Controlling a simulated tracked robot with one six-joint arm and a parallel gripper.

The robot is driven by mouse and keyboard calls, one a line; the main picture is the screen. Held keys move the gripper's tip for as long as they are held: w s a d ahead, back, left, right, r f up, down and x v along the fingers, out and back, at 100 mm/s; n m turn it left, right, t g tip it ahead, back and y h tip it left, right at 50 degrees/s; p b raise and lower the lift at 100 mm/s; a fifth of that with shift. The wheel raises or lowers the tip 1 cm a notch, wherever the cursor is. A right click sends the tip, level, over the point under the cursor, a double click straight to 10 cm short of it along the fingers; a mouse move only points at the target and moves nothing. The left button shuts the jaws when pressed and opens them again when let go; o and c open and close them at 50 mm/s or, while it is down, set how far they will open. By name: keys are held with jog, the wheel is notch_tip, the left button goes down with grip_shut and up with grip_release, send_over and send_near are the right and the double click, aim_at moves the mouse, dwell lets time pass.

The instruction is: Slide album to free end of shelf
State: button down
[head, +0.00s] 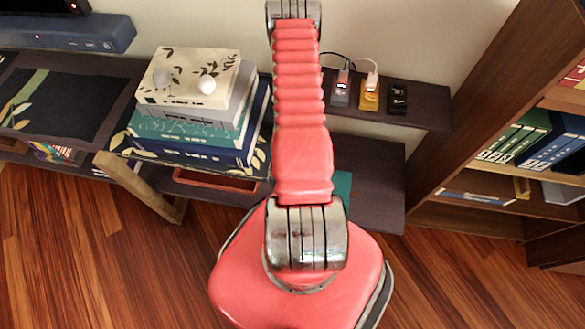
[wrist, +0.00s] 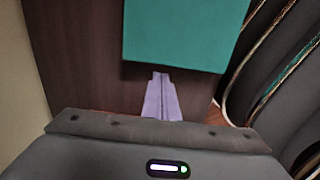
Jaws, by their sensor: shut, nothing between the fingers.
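A flat teal album (wrist: 185,35) lies on a dark brown shelf (wrist: 80,60) in the wrist view. In the head view only a teal strip of the album (head: 342,186) shows beside my arm, on the lower shelf (head: 378,180). My gripper (wrist: 160,80) shows in the wrist view as pale lilac fingers, shut and empty. Its tips are just short of the album's near edge in the picture; I cannot tell whether they touch. In the head view my red arm hides the gripper and most of the album. Bare shelf shows right of the teal strip.
The upper shelf (head: 430,103) overhangs the back and carries several small plugged-in devices (head: 369,96). A book stack (head: 190,115) stands to the left. A tall bookcase (head: 480,90) with binders stands at the right. Wooden floor (head: 60,260) is open in front.

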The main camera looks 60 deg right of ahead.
jog(key=shift+f, duration=2.95)
jog(key=shift+s, duration=0.15)
